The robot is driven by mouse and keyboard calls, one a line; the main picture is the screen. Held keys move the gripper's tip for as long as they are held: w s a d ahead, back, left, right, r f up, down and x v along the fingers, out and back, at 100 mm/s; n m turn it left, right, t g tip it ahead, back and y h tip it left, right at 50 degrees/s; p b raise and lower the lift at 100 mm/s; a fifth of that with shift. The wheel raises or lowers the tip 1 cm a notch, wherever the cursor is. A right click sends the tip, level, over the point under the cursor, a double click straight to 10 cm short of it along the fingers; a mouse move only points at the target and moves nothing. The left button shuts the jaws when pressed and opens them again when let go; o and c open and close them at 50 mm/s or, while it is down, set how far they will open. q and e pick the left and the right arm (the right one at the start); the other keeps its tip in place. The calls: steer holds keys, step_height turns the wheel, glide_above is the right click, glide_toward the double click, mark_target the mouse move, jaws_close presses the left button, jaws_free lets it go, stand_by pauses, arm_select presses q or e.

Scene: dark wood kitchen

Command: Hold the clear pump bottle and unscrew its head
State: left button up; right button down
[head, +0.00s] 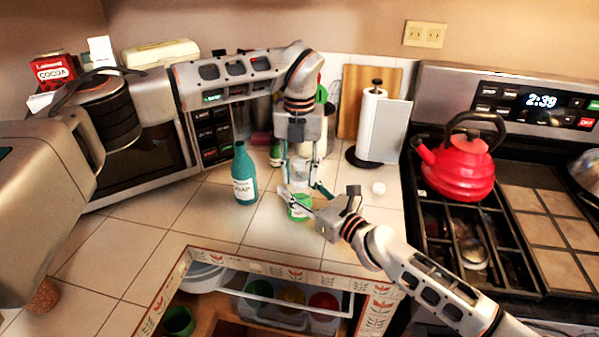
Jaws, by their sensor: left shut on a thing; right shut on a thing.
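The pump bottle (299,210) stands on the tiled counter; its lower part shows green and see-through with a pale label. My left gripper (301,184) points straight down over it and is shut at its top, on what seems to be the pump head. The head is mostly hidden between the fingers. My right gripper (303,203) reaches in from the lower right and is shut on the bottle's body. I cannot tell whether the head is turned or loose on the neck.
A teal bottle (244,178) stands close on the left. A small white round item (378,188) lies to the right. A paper towel holder (372,125) and cutting board (350,90) stand behind. A red kettle (462,165) sits on the stove. An open drawer (262,290) is in front.

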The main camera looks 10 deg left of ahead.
arm_select(q)
steer(key=n, duration=0.7)
arm_select(e)
steer(key=shift+f, duration=0.1)
arm_select(q)
steer(key=n, duration=0.5)
steer(key=shift+n, duration=0.4)
steer(key=shift+s, duration=0.1)
steer(key=shift+r, duration=0.1)
steer(key=shift+r, duration=1)
steer(key=shift+r, duration=2)
arm_select(e)
steer(key=c, duration=1)
jaws_free()
steer(key=shift+c, duration=0.2)
